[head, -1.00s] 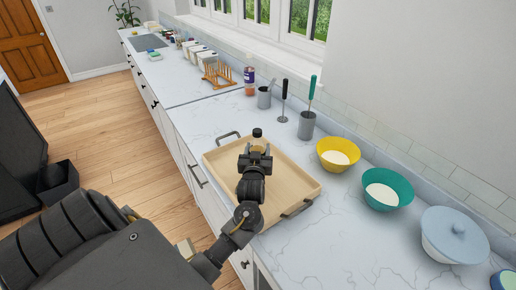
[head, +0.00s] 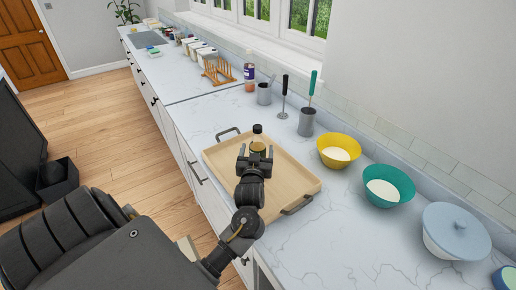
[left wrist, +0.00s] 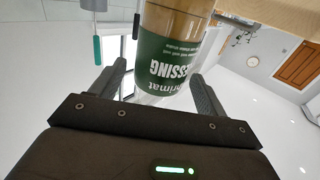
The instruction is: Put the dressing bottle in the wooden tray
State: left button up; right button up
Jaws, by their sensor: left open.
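The dressing bottle (head: 258,137) has a dark cap and a green label. It stands upright in the wooden tray (head: 295,175), towards its far side. In the left wrist view the bottle (left wrist: 168,58) appears upside down, its label reading "DRESSING", just beyond and between the spread fingers. My left gripper (head: 255,158) is open on the near side of the bottle, over the tray, and hides the bottle's lower part. The fingers also show in the left wrist view (left wrist: 157,80), with gaps beside the bottle. My right gripper is not in view.
A grey utensil holder (head: 307,122) and a wooden rack (head: 217,72) stand behind.

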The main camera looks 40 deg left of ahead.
pick_arm(q)
jog(key=b+v, duration=0.1)
jog(key=v, duration=0.3)
jog(key=shift+s+d, duration=0.15)
jog(key=shift+s, duration=0.1)
